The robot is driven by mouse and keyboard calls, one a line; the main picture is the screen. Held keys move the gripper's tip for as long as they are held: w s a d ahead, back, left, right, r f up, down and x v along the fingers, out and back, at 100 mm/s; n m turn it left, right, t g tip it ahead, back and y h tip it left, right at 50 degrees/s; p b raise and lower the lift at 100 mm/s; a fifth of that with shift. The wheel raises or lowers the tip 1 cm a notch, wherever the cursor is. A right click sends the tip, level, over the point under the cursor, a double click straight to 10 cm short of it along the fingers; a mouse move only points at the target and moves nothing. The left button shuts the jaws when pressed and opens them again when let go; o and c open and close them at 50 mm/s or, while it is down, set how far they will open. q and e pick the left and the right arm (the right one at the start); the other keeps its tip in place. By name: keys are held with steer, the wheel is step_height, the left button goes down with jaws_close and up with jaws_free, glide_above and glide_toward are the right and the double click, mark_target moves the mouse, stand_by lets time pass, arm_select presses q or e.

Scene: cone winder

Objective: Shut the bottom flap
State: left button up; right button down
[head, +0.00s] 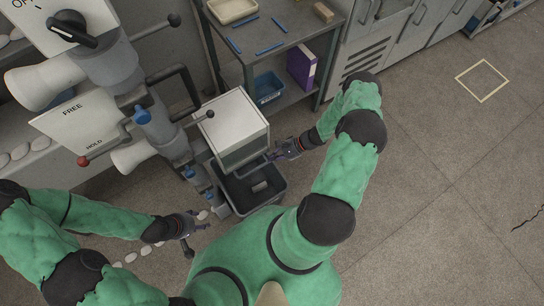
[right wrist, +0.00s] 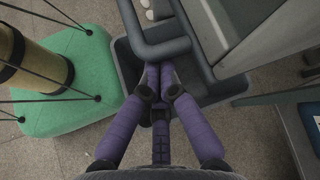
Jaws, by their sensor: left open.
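The white box (head: 236,122) on the winder has a grey-green lower front (head: 245,153), which I take to be the bottom flap; its exact angle is unclear. A grey bar handle shows at its lower edge, and large in the right wrist view (right wrist: 160,48). My right gripper (head: 274,154) reaches in from the right at this lower edge. In the right wrist view its purple fingers (right wrist: 158,76) are together, with their tips at the bar and partly hidden by it. I see nothing between them. My left gripper (head: 196,224) is open and empty, low at the left.
A dark bin (head: 276,196) stands below the box. A grey table (head: 290,32) with trays and a purple binder (head: 302,66) is behind. The winder's red-knobbed lever (head: 83,161) is at the left. Open floor lies at the right.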

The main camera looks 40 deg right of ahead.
step_height(320, 180, down, 4)
steer(key=b, duration=0.4)
steer(key=w+p+v, duration=0.2)
steer(key=p+v, duration=0.1)
steer(key=v, duration=0.7)
steer(key=shift+r, duration=0.4)
steer(key=shift+d, duration=0.15)
